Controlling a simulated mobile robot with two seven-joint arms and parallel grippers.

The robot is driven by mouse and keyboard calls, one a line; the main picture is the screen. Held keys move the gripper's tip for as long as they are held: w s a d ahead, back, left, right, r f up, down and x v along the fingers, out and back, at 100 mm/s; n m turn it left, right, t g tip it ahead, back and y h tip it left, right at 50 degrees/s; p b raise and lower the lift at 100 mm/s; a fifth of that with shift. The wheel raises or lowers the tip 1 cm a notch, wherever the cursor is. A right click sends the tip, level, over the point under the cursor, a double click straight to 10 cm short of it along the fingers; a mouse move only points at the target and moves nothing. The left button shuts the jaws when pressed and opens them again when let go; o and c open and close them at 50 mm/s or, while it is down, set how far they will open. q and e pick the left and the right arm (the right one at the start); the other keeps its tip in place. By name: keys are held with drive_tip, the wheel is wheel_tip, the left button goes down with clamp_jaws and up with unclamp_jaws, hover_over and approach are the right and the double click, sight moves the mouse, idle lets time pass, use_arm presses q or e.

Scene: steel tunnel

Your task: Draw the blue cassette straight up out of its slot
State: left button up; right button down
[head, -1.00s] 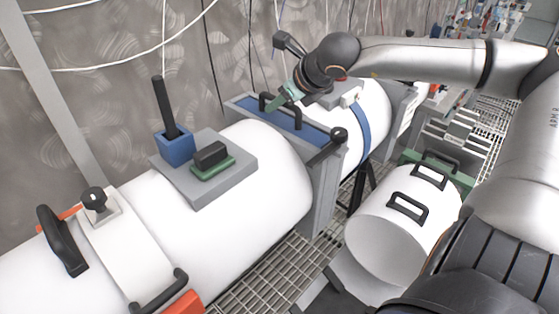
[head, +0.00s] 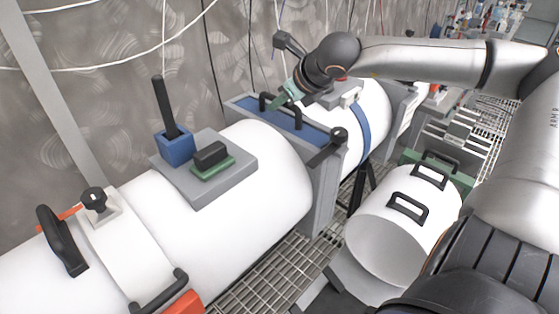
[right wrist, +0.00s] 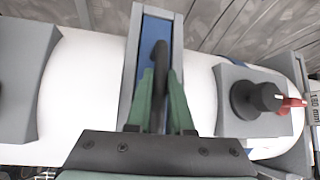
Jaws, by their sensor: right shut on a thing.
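The blue cassette (head: 303,130) is a long, narrow blue block with a black bar handle on top. It sits in a grey upright frame (head: 322,185) between two white tube sections. Its top is about level with the frame's rim, and its lower part is hidden. My right gripper (head: 283,99) is at the cassette's far end, its green fingers shut on the black handle. The right wrist view shows the fingers (right wrist: 161,98) on either side of the handle (right wrist: 160,60), with blue cassette (right wrist: 154,30) beyond. My left gripper is not in view.
A blue box with a tall black handle (head: 165,108) and a black-and-green block (head: 211,158) stand on a grey plate on the near tube. A black lever knob (head: 339,135) is beside the frame. A grey-based knob (right wrist: 257,99) lies right of the cassette in the wrist view.

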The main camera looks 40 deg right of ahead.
drive_tip(key=shift+w+r, duration=0.1)
drive_tip(key=shift+r, duration=0.45)
drive_tip(key=shift+r+p, duration=1.25)
drive_tip(key=shift+r, duration=1.85)
wheel_tip(320, 180, up, 7)
wheel_tip(320, 180, up, 7)
drive_tip(key=shift+r, duration=0.1)
idle(0.3)
